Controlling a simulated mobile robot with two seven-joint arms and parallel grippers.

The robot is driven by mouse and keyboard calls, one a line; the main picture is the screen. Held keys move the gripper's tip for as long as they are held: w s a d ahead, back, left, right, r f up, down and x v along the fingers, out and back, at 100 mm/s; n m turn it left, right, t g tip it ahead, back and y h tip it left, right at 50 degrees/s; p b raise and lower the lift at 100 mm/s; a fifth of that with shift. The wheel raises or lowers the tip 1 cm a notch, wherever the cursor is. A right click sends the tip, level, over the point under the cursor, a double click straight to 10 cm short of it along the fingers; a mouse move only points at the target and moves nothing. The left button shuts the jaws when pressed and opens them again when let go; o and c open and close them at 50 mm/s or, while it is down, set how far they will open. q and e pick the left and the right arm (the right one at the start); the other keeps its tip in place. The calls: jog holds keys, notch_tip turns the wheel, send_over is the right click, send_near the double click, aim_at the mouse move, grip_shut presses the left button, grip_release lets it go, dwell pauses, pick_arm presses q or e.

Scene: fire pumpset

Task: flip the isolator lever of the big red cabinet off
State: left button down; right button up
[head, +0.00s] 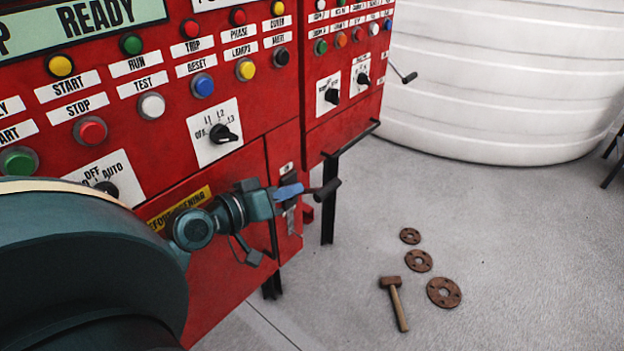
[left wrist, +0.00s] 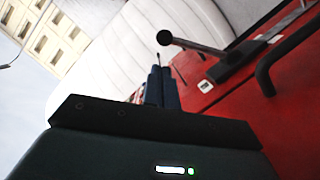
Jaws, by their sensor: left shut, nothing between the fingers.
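The big red cabinet (head: 225,290) fills the left of the head view. Near its lower right edge, a lever with a black grip (head: 327,188) sticks out to the right. In the left wrist view, a black-gripped lever (left wrist: 190,43) stands out from the red face, ahead of the fingers. My left gripper (head: 290,191) is shut and empty, its blue fingers just left of the grip in the head view. The fingers (left wrist: 160,85) also show together in the left wrist view. I cannot tell whether they touch the lever. My right gripper is not in view.
A second red panel (head: 330,135) stands to the right, with a black rail (head: 352,140) and a smaller side lever (head: 403,75). Behind is a white tank (head: 500,80). A hammer (head: 395,300) and rusty flanges (head: 443,292) lie on the grey floor.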

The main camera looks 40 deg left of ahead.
aim_at(313, 191)
pick_arm(q)
jog(key=x, duration=0.6)
jog(key=shift+p, duration=0.3)
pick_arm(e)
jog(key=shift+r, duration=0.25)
pick_arm(q)
jog(key=shift+f, duration=0.1)
